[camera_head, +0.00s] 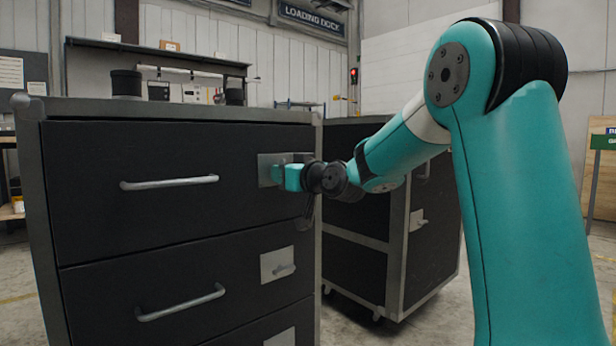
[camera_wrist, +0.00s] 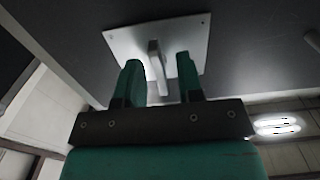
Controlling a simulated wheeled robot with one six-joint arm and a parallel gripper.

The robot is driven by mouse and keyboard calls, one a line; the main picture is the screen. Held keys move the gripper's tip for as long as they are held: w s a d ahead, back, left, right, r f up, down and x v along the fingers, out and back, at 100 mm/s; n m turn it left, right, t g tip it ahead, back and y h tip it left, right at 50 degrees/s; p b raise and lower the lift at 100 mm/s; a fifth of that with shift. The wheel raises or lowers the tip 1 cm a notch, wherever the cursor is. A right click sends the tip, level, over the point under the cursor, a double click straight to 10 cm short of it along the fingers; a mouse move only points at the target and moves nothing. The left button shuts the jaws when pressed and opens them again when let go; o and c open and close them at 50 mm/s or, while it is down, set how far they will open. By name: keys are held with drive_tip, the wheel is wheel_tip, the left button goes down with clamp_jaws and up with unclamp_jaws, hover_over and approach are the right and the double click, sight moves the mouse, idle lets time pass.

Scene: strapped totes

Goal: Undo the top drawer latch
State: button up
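The top drawer (camera_head: 150,185) of the black cabinet is closed and has a silver bar handle (camera_head: 170,183). Its latch plate (camera_head: 265,168) is at the drawer's right end, partly hidden behind my gripper (camera_head: 279,175). In the wrist view the pale latch plate (camera_wrist: 120,40) carries a grey lever (camera_wrist: 156,62). My gripper (camera_wrist: 158,64) is open, with one green finger on each side of the lever. Gaps show between the lever and both fingers, wider on the right.
A lower drawer has its own latch (camera_head: 280,266) and bar handle (camera_head: 182,302). Another dark wheeled cabinet (camera_head: 365,250) stands close on the right, behind my arm. A black cylinder (camera_head: 126,83) stands behind the cabinet top. Bare floor shows at the right.

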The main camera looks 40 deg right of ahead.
drive_tip(key=s+p, duration=0.1)
drive_tip(key=s, duration=1.5)
drive_tip(key=shift+s+d, duration=0.25)
drive_tip(key=s+a+f+n+g+y+p, duration=0.25)
drive_tip(key=a+g, duration=0.25)
drive_tip(key=a, duration=0.6)
drive_tip(key=s+a+f+n+g+y+p, duration=0.2)
drive_tip(key=a+g+y+p, duration=0.25)
drive_tip(key=a, duration=0.55)
drive_tip(key=s+a+f+n+g+h+p, duration=0.1)
drive_tip(key=s+a+g+h+p, duration=0.2)
drive_tip(key=s, duration=0.4)
drive_tip(key=s+a+f+n+g+p, duration=0.1)
drive_tip(key=s+a+g, duration=0.2)
drive_tip(key=s+g, duration=0.3)
wheel_tip(320, 180, up, 38)
drive_tip(key=s+p, duration=0.1)
drive_tip(key=p, duration=3.7)
drive_tip(key=shift+s, duration=0.25)
drive_tip(key=shift+t, duration=0.25)
